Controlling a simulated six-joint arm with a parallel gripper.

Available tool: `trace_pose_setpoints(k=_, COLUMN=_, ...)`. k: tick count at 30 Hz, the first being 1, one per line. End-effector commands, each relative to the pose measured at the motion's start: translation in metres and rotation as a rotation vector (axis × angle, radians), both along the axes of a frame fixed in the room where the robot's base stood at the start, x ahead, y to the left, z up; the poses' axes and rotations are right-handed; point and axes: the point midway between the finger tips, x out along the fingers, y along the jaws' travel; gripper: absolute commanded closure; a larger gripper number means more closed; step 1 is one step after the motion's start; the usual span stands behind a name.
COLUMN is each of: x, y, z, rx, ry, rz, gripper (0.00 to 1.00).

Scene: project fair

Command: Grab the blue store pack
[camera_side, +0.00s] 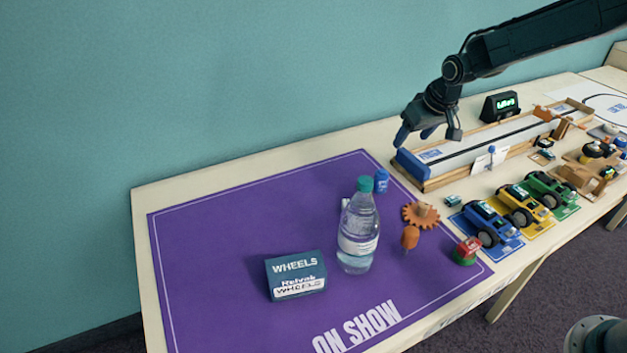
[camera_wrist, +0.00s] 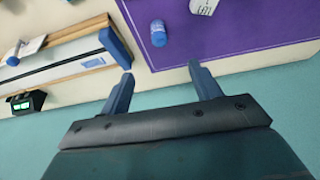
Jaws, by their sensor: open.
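A dark blue box (camera_side: 296,275) marked "WHEELS" sits on the purple mat (camera_side: 220,235), in front of and left of a water bottle. It looks like the store pack, and I do not see it in the wrist view. My gripper (camera_side: 415,136) hangs in the air above the near end of the wooden track, far to the right of and behind the box. In the wrist view my gripper (camera_wrist: 161,72) is open with nothing between its fingers.
The bottle (camera_side: 358,235) stands right beside the box. A small blue cylinder (camera_side: 381,181), also in the wrist view (camera_wrist: 158,33), stands behind it. An orange gear (camera_side: 421,215) and model cars (camera_side: 489,228) are to the right. The mat's left side is clear.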

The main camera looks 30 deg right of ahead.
Motion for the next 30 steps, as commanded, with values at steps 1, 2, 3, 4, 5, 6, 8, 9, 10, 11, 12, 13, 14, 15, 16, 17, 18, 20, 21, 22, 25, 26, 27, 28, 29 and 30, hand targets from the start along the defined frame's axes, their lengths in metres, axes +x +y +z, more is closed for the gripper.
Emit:
trace_pose_setpoints(k=1, x=0.008, y=-0.001, z=-0.015, rx=0.001, ry=0.007, rz=-0.001, gripper=0.37)
trace_pose_setpoints(k=2, x=0.012, y=-0.002, z=-0.022, rx=0.001, ry=0.008, rz=-0.001, gripper=0.37)
trace_pose_setpoints(k=3, x=0.017, y=-0.003, z=-0.031, rx=0.001, ry=0.010, rz=-0.002, gripper=0.37)
trace_pose_setpoints(k=4, x=0.020, y=-0.003, z=-0.038, rx=0.000, ry=0.011, rz=-0.002, gripper=0.37)
trace_pose_setpoints(k=5, x=0.023, y=-0.004, z=-0.044, rx=0.001, ry=0.011, rz=-0.003, gripper=0.37)
trace_pose_setpoints(k=6, x=0.027, y=-0.004, z=-0.051, rx=0.001, ry=0.012, rz=-0.003, gripper=0.37)
trace_pose_setpoints(k=8, x=0.031, y=-0.005, z=-0.060, rx=0.001, ry=0.014, rz=-0.004, gripper=0.37)
trace_pose_setpoints(k=9, x=0.034, y=-0.005, z=-0.066, rx=0.001, ry=0.014, rz=-0.004, gripper=0.37)
trace_pose_setpoints(k=10, x=0.035, y=-0.006, z=-0.068, rx=0.001, ry=0.013, rz=-0.004, gripper=0.37)
trace_pose_setpoints(k=11, x=0.037, y=-0.006, z=-0.071, rx=0.001, ry=0.013, rz=-0.004, gripper=0.37)
trace_pose_setpoints(k=12, x=0.038, y=-0.006, z=-0.073, rx=0.001, ry=0.013, rz=-0.004, gripper=0.37)
trace_pose_setpoints(k=13, x=0.038, y=-0.006, z=-0.075, rx=0.001, ry=0.014, rz=-0.005, gripper=0.37)
trace_pose_setpoints(k=14, x=0.038, y=-0.006, z=-0.076, rx=0.001, ry=0.014, rz=-0.005, gripper=0.37)
trace_pose_setpoints(k=15, x=0.039, y=-0.006, z=-0.077, rx=0.001, ry=0.014, rz=-0.005, gripper=0.37)
trace_pose_setpoints(k=16, x=0.039, y=-0.006, z=-0.077, rx=0.001, ry=0.014, rz=-0.005, gripper=0.37)
trace_pose_setpoints(k=17, x=0.039, y=-0.006, z=-0.077, rx=0.001, ry=0.014, rz=-0.005, gripper=0.37)
trace_pose_setpoints(k=18, x=0.039, y=-0.006, z=-0.077, rx=0.001, ry=0.014, rz=-0.005, gripper=0.37)
trace_pose_setpoints(k=20, x=0.039, y=-0.006, z=-0.077, rx=0.001, ry=0.014, rz=-0.005, gripper=0.37)
trace_pose_setpoints(k=21, x=0.039, y=-0.006, z=-0.078, rx=0.001, ry=0.014, rz=-0.005, gripper=0.37)
trace_pose_setpoints(k=22, x=0.040, y=-0.006, z=-0.079, rx=0.001, ry=0.014, rz=-0.005, gripper=0.37)
trace_pose_setpoints(k=25, x=0.042, y=-0.006, z=-0.084, rx=0.001, ry=0.015, rz=-0.004, gripper=0.37)
trace_pose_setpoints(k=26, x=0.043, y=-0.006, z=-0.087, rx=0.001, ry=0.015, rz=-0.004, gripper=0.37)
trace_pose_setpoints(k=27, x=0.044, y=-0.006, z=-0.090, rx=0.001, ry=0.016, rz=-0.004, gripper=0.37)
trace_pose_setpoints(k=28, x=0.046, y=-0.006, z=-0.093, rx=0.001, ry=0.015, rz=-0.004, gripper=0.37)
trace_pose_setpoints(k=29, x=0.047, y=-0.006, z=-0.096, rx=0.001, ry=0.015, rz=-0.004, gripper=0.37)
trace_pose_setpoints(k=30, x=0.048, y=-0.006, z=-0.101, rx=0.001, ry=0.016, rz=-0.004, gripper=0.37)
